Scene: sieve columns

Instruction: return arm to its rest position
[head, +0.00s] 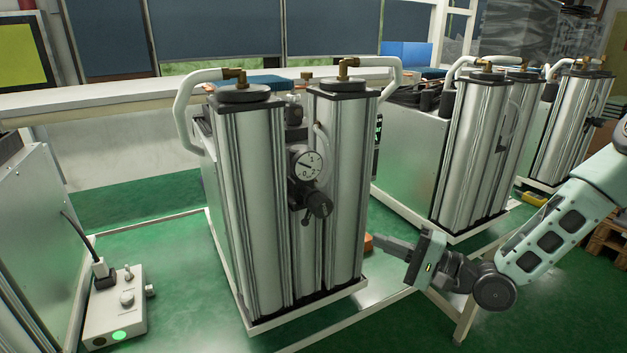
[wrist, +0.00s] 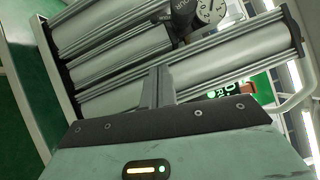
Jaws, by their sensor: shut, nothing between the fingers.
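My arm reaches in from the right edge of the head view. My gripper (head: 378,240) points left, close to the right side of the nearest sieve column unit (head: 255,200). Its fingers are together and hold nothing. In the wrist view the shut fingers of my gripper (wrist: 157,88) stand in front of the silver columns (wrist: 235,60), which look tilted there. I cannot tell whether the fingertips touch the unit.
A pressure gauge (head: 308,166) and a dark valve knob (head: 318,204) sit between the near columns. More column units (head: 470,150) stand behind my arm. A grey control box (head: 115,308) with a green light is at lower left. Green floor lies between.

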